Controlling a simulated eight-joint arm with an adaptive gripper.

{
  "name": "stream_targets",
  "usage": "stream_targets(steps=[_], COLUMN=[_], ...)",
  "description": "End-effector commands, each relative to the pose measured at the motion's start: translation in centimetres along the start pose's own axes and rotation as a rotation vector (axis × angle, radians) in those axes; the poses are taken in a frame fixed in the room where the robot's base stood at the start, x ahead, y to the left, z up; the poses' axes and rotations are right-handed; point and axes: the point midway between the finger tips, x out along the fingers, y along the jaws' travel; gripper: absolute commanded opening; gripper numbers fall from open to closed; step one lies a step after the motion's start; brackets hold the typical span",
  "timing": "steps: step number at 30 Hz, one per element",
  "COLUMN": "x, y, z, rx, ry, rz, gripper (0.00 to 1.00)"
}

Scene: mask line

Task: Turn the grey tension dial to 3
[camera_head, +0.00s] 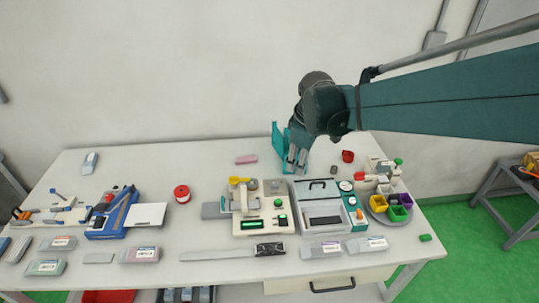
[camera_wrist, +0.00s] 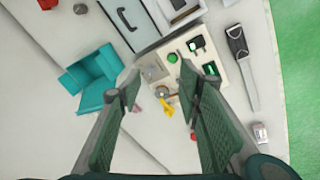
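A cream machine (camera_head: 262,226) stands at the middle of the table, and it also shows in the wrist view (camera_wrist: 205,68). My gripper (camera_head: 296,170) is behind and right of the machine, in front of a teal open box (camera_head: 279,140). The wrist view shows my gripper (camera_wrist: 164,88) open and empty.
A grey lidded case (camera_head: 317,191) stands right of the machine. A round tray (camera_head: 373,205) with coloured cups is further right. A red spool (camera_head: 182,193) and a blue tool (camera_head: 112,214) lie left. A pink block (camera_head: 246,159) and small grey cylinder (camera_head: 334,169) lie behind.

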Motion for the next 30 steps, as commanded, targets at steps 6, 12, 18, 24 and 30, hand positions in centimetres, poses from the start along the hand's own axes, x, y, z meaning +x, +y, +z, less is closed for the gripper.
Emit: stream_targets(steps=[6, 12, 18, 24, 30], x=[2.4, 4.8, 7.5, 10.5, 13.7], y=[1.6, 2.7, 3.7, 4.4, 5.0], z=[-2.1, -3.9, -5.5, -7.0, -8.5], rx=[-0.116, -0.224, -0.331, -0.437, -0.544], ry=[-0.023, -0.041, -0.057, -0.069, -0.078], rz=[-0.037, -0.074, -0.113, -0.153, -0.195], gripper=[0.35, 0.35, 0.35, 0.35, 0.35])
